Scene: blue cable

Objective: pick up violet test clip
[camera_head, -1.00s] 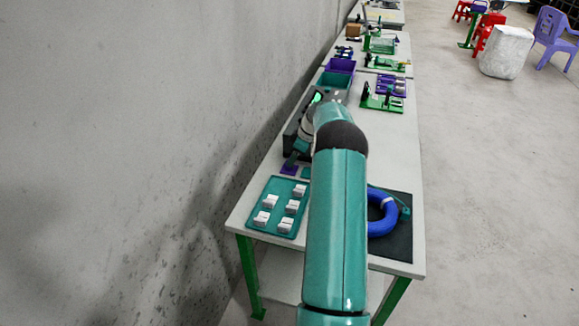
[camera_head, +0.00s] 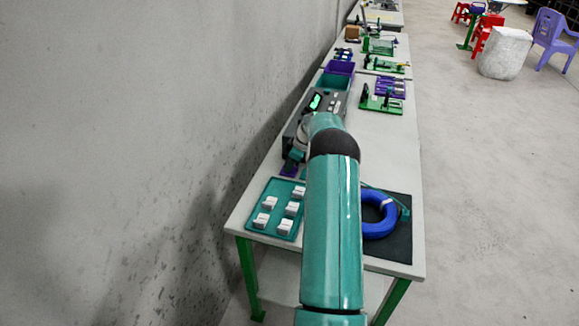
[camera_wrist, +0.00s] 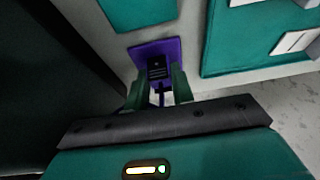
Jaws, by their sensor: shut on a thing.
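The violet test clip (camera_wrist: 160,96) shows in the wrist view as a narrow violet piece with a dark ribbed part, between my two green fingers. My gripper (camera_wrist: 157,82) is shut on it, over a small violet pad (camera_wrist: 142,50). I cannot tell whether the clip still touches the pad. In the head view the pad (camera_head: 289,169) shows beside the dark box, with my gripper (camera_head: 293,156) just above it. The clip is too small to make out there.
A teal tray (camera_head: 257,196) with several white blocks lies in front of the pad. A dark box (camera_head: 293,130) with a lit display stands along the wall side. A blue cable coil (camera_head: 391,218) lies on a black mat (camera_head: 398,246) at the right.

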